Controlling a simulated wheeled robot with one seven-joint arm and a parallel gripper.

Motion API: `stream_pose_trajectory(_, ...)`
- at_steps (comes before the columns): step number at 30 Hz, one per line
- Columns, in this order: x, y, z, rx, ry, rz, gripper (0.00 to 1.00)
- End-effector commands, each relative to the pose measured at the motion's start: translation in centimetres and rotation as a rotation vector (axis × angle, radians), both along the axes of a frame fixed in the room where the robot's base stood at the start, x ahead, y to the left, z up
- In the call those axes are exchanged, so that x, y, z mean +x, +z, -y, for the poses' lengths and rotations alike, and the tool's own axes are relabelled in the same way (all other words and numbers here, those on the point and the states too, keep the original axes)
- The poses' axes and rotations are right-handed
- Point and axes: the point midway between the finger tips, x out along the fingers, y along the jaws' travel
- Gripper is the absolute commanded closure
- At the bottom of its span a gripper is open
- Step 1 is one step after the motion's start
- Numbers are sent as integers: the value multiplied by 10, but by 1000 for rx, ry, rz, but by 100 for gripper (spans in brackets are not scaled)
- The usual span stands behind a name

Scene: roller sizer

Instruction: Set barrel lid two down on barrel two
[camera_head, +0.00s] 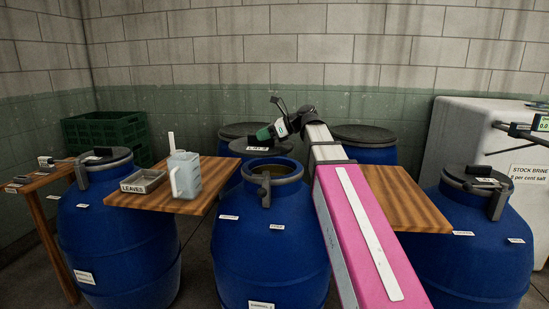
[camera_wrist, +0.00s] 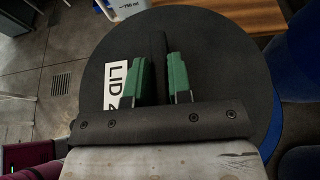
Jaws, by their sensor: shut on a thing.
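Lid two (camera_wrist: 215,62) is a dark round disc with a white "LID 2" label and an upright bar handle. My gripper (camera_wrist: 158,80) has its green fingers shut on that handle. In the head view, my gripper (camera_head: 272,132) holds the lid (camera_head: 279,147) just above and behind the mouth of the middle blue barrel (camera_head: 270,235), which I take to be barrel two. That barrel is open, and part of its yellowish inside shows below the lid. A dark clamp hangs at its rim. Its front label is too small to read.
Wooden boards (camera_head: 200,203) flank the open barrel; the left one carries a jug (camera_head: 186,175) and a "LEAVES" tray (camera_head: 144,182). Lidded barrels stand at left (camera_head: 118,235), at right (camera_head: 465,245) and behind (camera_head: 366,140). A white brine tank (camera_head: 470,130) is at right.

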Motion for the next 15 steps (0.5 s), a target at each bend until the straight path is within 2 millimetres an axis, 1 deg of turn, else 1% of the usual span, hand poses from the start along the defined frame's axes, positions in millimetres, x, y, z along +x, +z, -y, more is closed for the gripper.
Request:
stream_pose_trajectory(1,14,-6,6,0,-2,-2,100)
stream_pose_trajectory(9,58,-37,33,2,-2,-2,100)
stream_pose_trajectory(12,70,-45,39,2,0,-1,100)
stream_pose_trajectory(15,76,-51,43,2,0,-1,100)
